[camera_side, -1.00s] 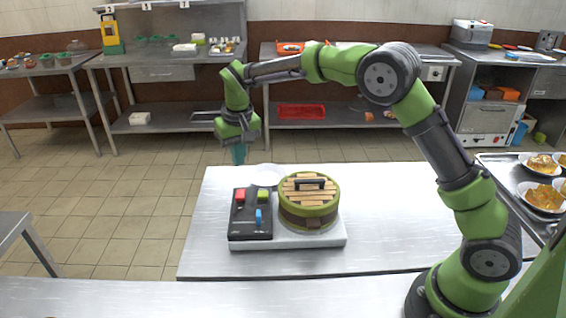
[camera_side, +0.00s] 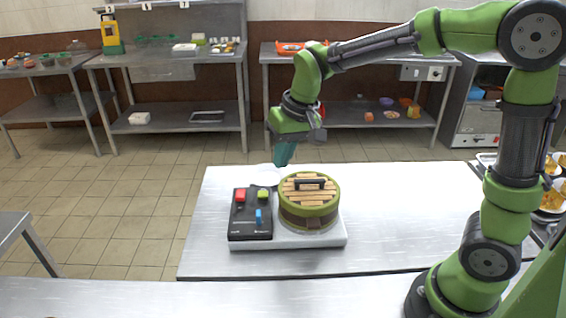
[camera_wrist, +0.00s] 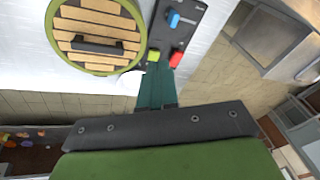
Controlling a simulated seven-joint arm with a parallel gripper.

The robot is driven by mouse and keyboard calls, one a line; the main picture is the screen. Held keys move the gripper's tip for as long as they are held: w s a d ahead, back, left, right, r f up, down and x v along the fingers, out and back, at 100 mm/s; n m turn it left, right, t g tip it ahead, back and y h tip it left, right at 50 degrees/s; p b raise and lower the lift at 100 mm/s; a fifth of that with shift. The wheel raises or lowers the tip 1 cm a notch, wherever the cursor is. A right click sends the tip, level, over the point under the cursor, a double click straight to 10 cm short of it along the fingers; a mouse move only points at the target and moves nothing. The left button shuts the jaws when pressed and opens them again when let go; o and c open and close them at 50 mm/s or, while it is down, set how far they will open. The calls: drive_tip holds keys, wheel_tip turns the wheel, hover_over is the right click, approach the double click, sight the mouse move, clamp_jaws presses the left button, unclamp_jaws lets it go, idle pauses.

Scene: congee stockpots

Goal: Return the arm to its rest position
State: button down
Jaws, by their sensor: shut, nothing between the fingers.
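My gripper (camera_side: 283,156) has teal fingers and hangs above the far edge of the steel table, behind the cooker. It is shut and empty. In the wrist view my gripper (camera_wrist: 157,80) points toward the control panel. My green and black arm is bent high at the right. The green round pot (camera_side: 309,207) with a slatted wooden lid and black handle stands on a pale base. The lid (camera_wrist: 97,35) also shows in the wrist view. The black control panel (camera_side: 250,228) beside it carries a red button (camera_side: 240,196), a green button (camera_side: 263,195) and a blue lever (camera_side: 259,215).
The steel table (camera_side: 400,220) is bare to the right of the pot. Plates of food (camera_side: 553,195) sit at the right edge. Steel shelves (camera_side: 175,120) stand along the back wall.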

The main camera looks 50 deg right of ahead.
drive_tip(key=s+r+t, duration=0.2)
drive_tip(key=s, duration=0.6)
drive_tip(key=s+d+r+t, duration=0.1)
drive_tip(key=s+r+t, duration=0.1)
drive_tip(key=s, duration=0.6)
drive_tip(key=shift+s+d+r+m+y, duration=0.2)
drive_tip(key=shift+d+m+y, duration=0.1)
drive_tip(key=shift+m, duration=0.1)
